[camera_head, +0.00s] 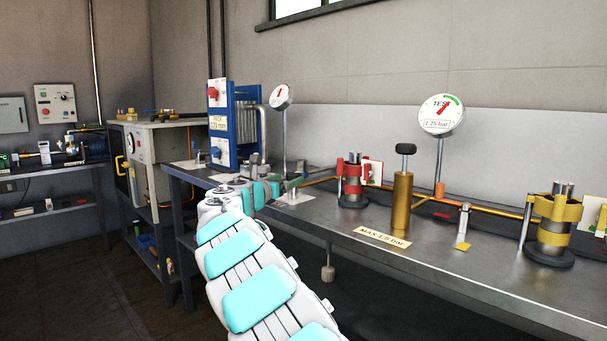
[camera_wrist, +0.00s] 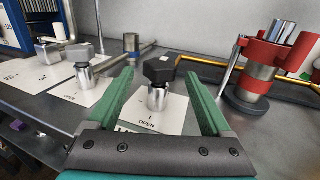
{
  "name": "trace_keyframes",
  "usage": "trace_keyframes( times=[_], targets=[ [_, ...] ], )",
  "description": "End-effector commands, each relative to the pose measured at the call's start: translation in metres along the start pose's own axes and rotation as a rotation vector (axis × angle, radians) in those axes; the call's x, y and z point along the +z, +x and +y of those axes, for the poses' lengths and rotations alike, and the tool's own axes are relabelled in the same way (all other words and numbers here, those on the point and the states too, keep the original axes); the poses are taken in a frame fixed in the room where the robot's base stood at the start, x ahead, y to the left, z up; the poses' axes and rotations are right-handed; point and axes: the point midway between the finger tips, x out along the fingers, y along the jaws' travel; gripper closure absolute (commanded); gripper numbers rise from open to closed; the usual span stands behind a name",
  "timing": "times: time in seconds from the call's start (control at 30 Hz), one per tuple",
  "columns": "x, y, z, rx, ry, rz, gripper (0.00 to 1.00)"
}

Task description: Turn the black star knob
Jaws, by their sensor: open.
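In the wrist view, a black faceted knob (camera_wrist: 161,69) sits on a short silver stem. It stands on a white plate marked OPEN (camera_wrist: 139,111). I take it for the star knob. My gripper (camera_wrist: 160,73) is open, its two green fingers apart on either side of the knob in the picture. I cannot tell whether either finger touches it. In the head view, my gripper (camera_head: 285,185) shows small at the end of my arm, over the bench. There the knob is too small or hidden to make out clearly.
A red-collared cylinder (camera_wrist: 262,65) stands right. In the head view, a brass hand pump (camera_head: 402,205), a gauge marked TEST (camera_head: 441,115) and a yellow-collared cylinder (camera_head: 553,230) stand farther right on the metal bench (camera_head: 470,265).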

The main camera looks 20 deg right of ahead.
Motion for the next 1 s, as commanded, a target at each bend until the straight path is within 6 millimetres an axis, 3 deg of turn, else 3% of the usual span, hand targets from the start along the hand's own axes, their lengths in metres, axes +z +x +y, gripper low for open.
trace_keyframes(
  times=[0.6,1.0],
  targets=[
    [0.000,0.065,0.001,0.001,0.001,0.001,0.17],
    [0.000,0.077,0.000,0.000,0.000,-0.001,0.17]
  ],
)
